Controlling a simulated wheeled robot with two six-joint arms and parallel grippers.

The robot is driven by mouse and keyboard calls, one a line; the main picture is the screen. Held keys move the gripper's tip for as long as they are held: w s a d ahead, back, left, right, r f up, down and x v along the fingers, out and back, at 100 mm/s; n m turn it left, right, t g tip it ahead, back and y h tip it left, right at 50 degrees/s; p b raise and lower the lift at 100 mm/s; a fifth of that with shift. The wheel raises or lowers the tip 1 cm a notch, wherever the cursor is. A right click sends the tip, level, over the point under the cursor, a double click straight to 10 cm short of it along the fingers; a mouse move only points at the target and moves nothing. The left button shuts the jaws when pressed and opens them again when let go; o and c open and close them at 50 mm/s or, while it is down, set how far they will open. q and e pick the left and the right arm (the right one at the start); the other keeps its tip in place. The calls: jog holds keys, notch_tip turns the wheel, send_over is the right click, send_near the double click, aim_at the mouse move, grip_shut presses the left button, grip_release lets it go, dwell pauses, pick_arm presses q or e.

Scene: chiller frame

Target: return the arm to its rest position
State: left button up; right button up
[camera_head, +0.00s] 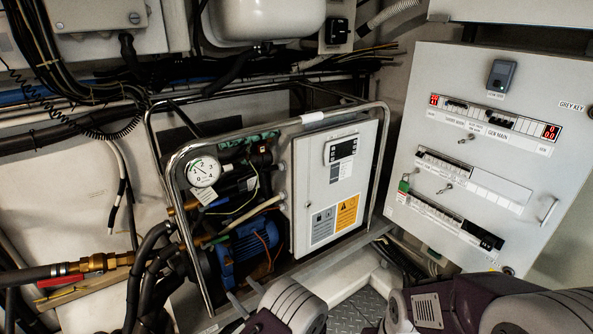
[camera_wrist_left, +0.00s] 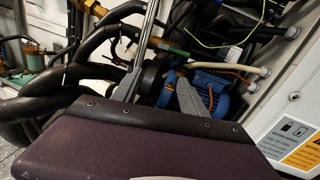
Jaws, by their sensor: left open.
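My left gripper (camera_head: 243,294) is at the bottom centre of the head view, in front of the chrome-framed chiller unit. Its two grey fingers stand apart with nothing between them. In the left wrist view the open fingers (camera_wrist_left: 160,84) point toward the blue pump motor (camera_wrist_left: 211,90) and dark hoses. The motor (camera_head: 249,250) also shows in the head view, inside the chrome frame. I cannot tell whether the fingers touch the frame. Purple and grey links of my own arms fill the bottom right of the head view. My right gripper does not show.
The chrome tube frame (camera_head: 184,225) surrounds the pump, a round gauge (camera_head: 203,171) and a white control box (camera_head: 335,185). Black hoses (camera_head: 150,275) and a brass fitting (camera_head: 100,262) are at the left. A grey electrical panel (camera_head: 460,80) stands at the right. Some chequered floor (camera_head: 357,310) is bare.

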pick_arm(q)
jog(key=s+a+r+n+g+y+p, duration=0.1)
jog(key=s+a+r+n+g+p, duration=0.2)
jog(key=s+a+r+n+g, duration=0.4)
jog(key=s+a+r+n+g+y+p, duration=0.1)
jog(key=s+a+r+n+g+p, duration=0.3)
jog(key=a+r, duration=0.55)
jog(key=s+n+g+h+p, duration=0.1)
jog(key=s+n+g+h, duration=0.4)
jog(key=s+n+h, duration=0.45)
jog(key=d+f+n+t+h, duration=0.2)
jog(key=d, duration=0.4)
jog(key=d+f+n+t+h, duration=0.2)
jog(key=d+f+n+h, duration=0.1)
jog(key=d, duration=0.4)
jog(key=shift+w+d+n, duration=0.15)
jog(key=shift+w+n, duration=0.2)
